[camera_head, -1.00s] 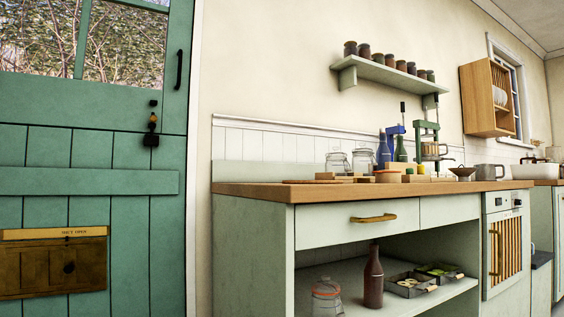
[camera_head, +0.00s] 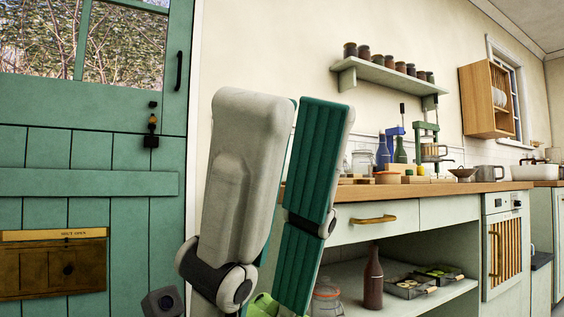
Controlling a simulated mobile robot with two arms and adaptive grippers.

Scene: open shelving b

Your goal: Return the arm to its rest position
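My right gripper (camera_head: 290,100) stands large and close in the middle of the head view, its fingers pointing up. One finger shows its pale grey back, and the other shows its teal ribbed pad. The fingers look apart, with a narrow gap between them and nothing held. It hides the left end of the wooden worktop (camera_head: 430,188) and part of the cabinet below. My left gripper is out of view.
A green door (camera_head: 90,160) fills the left. Jars, bottles and boards stand on the worktop. The lower shelf (camera_head: 340,275) holds a brown bottle (camera_head: 373,280), a glass jar (camera_head: 326,298) and trays (camera_head: 408,287). A spice shelf (camera_head: 385,74) hangs above.

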